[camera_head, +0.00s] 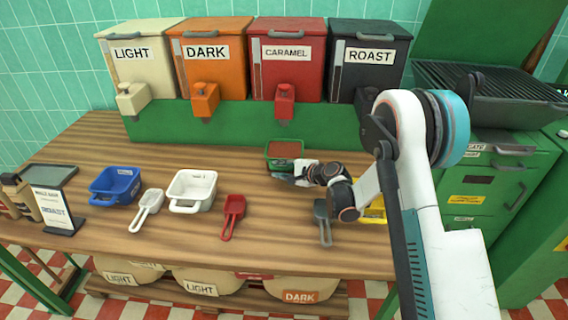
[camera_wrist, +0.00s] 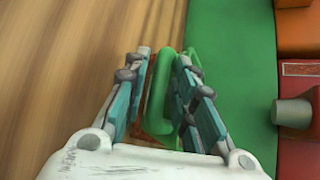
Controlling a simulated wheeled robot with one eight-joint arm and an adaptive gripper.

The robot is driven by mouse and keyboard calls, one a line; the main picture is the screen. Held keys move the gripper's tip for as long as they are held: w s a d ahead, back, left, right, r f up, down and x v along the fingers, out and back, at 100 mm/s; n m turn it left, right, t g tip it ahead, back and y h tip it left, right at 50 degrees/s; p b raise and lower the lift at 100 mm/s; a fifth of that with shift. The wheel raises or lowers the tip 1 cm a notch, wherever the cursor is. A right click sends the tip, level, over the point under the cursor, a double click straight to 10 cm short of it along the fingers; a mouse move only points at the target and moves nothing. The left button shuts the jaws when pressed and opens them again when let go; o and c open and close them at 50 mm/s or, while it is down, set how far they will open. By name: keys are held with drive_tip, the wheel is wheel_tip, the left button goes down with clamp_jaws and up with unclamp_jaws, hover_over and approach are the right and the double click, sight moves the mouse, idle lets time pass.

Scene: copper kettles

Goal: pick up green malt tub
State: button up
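The green malt tub (camera_head: 285,146) stands on the wooden counter in front of the green dispenser stand, filled with reddish-brown malt. My gripper (camera_head: 279,176) is low at the tub's near side in the head view. In the wrist view my gripper (camera_wrist: 165,56) has its two fingers parted, with the green tub's handle (camera_wrist: 160,88) between them. The right finger looks close to the handle; I cannot tell if it touches. The tub's body is mostly hidden behind the fingers there.
A white tub (camera_head: 192,190), a blue tub (camera_head: 115,185), a white scoop (camera_head: 147,208), a red scoop (camera_head: 232,214) and a grey scoop (camera_head: 323,221) lie on the counter (camera_head: 275,248). A yellow tub (camera_head: 373,211) is partly behind my arm. Dispensers stand behind.

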clamp_jaws()
drive_tip(key=shift+r, duration=0.15)
